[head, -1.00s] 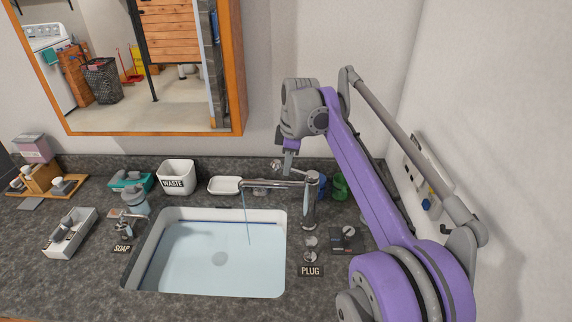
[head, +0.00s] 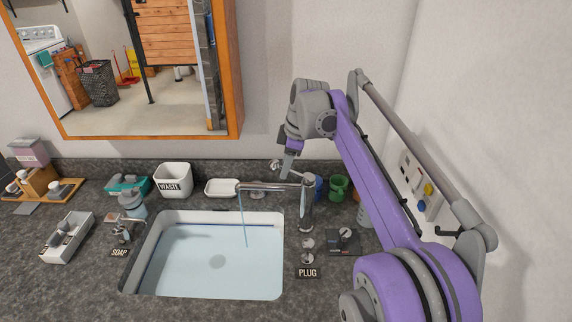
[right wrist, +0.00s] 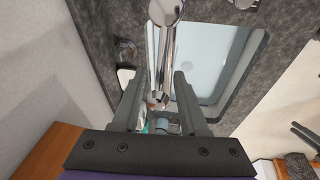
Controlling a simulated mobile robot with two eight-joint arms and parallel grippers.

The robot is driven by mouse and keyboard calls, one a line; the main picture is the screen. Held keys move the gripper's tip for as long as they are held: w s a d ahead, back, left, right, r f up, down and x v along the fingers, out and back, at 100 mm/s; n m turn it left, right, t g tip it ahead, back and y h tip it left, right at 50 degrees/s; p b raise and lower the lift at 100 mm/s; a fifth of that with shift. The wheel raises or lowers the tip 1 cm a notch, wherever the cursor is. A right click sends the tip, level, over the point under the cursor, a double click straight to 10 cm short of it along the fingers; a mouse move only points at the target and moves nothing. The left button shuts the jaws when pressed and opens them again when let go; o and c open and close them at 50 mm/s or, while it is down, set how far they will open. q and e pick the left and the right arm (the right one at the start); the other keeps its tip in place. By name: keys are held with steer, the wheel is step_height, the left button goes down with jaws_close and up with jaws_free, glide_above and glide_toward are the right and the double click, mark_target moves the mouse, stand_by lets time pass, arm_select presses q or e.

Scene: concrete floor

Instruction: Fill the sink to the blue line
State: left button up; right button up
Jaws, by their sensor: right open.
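The white sink (head: 278,217) holds pale blue water (head: 215,260). A dark blue line (head: 190,225) shows along its back and left walls, close to the water's edge. The exact gap is too small to judge. The chrome faucet (head: 306,205) stands at the sink's back right, and a thin stream (head: 242,215) runs from its spout into the water. My right gripper (head: 287,168) is above the faucet, near its lever (head: 275,164). In the right wrist view, its fingers (right wrist: 158,82) are open, with the chrome faucet (right wrist: 165,12) showing between them. My left gripper is out of view.
The plug knob (head: 308,257) is right of the sink. The soap dispenser (head: 120,233), waste bin (head: 174,180) and white soap dish (head: 222,188) stand around it. Green cup (head: 338,188) is behind my right arm. A wall closes the right side; the mirror (head: 150,70) hangs behind.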

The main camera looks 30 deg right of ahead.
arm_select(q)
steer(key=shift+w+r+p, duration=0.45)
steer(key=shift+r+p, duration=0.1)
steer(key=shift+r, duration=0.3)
arm_select(e)
steer(key=a+v, duration=0.1)
steer(key=v, duration=0.9)
steer(key=shift+d+r, duration=0.3)
steer(key=shift+d, duration=0.2)
steer(key=shift+s, duration=0.1)
stand_by(5.5)
